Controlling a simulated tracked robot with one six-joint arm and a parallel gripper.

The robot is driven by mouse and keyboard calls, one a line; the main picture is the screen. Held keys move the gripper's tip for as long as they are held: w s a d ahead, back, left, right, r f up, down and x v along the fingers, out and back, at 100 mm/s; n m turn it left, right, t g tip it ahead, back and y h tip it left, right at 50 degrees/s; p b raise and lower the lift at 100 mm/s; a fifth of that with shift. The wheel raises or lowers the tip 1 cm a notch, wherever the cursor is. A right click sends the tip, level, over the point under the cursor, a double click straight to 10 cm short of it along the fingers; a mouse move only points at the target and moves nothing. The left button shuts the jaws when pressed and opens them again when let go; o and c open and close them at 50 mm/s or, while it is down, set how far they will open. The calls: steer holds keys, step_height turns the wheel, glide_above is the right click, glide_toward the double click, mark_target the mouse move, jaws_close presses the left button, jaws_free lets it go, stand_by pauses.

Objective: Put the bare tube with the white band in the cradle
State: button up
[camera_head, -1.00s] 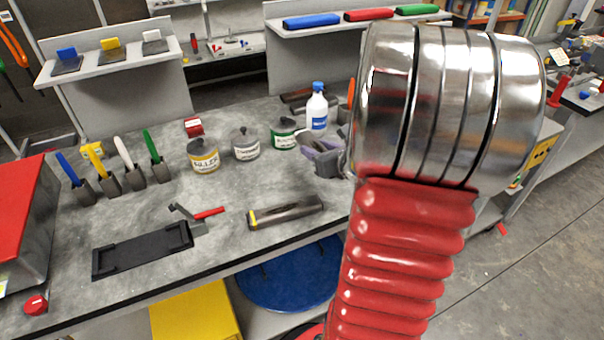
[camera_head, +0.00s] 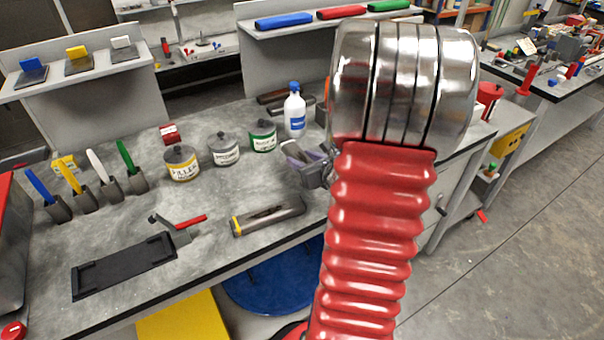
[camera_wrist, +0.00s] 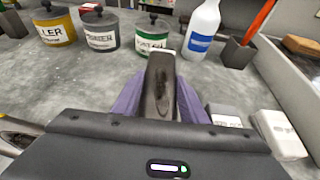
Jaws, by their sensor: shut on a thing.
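My gripper (camera_head: 313,168) shows in the head view over the right part of the bench, partly hidden behind my arm. In the wrist view its purple fingers (camera_wrist: 160,100) are shut on a dark grey tube (camera_wrist: 160,88), which has a whitish strip near its far end. In the head view only a short part of this tube (camera_head: 291,153) shows. The cradle seems to be the black tray (camera_head: 125,266) with raised ends at the front left of the bench, apart from my gripper. It looks empty. A red-handled clamp (camera_head: 190,222) stands at its right end.
A grey tube with a yellow band (camera_head: 268,215) lies between cradle and gripper. Several labelled cans (camera_head: 224,149) and a white bottle (camera_head: 295,113) stand behind. Coloured-handled tools in holders (camera_head: 86,195) stand at left. The bench front edge is near.

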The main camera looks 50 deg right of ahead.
steer(key=shift+f, duration=0.55)
steer(key=shift+f, duration=2.1)
steer(key=o, duration=1.2)
steer(key=shift+f, duration=0.1)
